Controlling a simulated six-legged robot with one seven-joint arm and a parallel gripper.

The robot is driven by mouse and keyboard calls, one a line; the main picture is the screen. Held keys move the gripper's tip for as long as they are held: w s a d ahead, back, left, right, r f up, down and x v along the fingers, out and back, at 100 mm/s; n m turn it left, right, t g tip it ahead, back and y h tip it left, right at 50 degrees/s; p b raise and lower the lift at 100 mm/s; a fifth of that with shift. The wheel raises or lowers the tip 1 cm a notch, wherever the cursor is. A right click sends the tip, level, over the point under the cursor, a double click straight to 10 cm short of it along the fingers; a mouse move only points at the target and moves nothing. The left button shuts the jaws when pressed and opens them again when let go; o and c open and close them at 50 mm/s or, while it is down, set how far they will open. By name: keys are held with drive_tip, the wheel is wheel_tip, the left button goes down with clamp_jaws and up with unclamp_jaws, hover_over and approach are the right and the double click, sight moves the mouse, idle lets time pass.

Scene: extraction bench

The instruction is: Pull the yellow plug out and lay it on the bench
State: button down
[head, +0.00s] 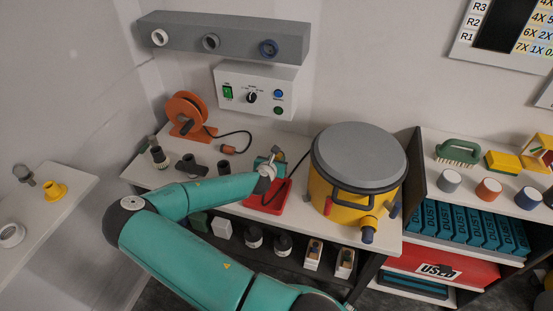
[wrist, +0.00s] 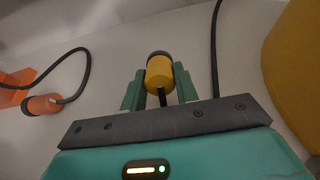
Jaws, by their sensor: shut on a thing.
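The yellow plug (wrist: 159,73), with a dark far end, sits between the two green fingers of my gripper (wrist: 159,88) in the wrist view. My gripper is shut on it, and a short black piece runs from it back toward the palm. Pale surface shows around the plug, and no socket is visible there; I cannot tell whether its far end touches anything.
A red base (head: 265,198) lies just below my gripper, with a black cable beside it. The yellow drum (head: 335,197) with a grey lid stands close on the right. An orange cable reel (head: 185,112) and several dark fittings stand to the left. A control box (head: 256,90) hangs behind.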

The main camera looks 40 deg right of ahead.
drive_tip(key=shift+f, duration=0.45)
drive_tip(key=c, duration=1)
unclamp_jaws()
drive_tip(key=shift+a, duration=0.1)
drive_tip(key=v, duration=1.3)
drive_tip(key=shift+s+a+r, duration=0.2)
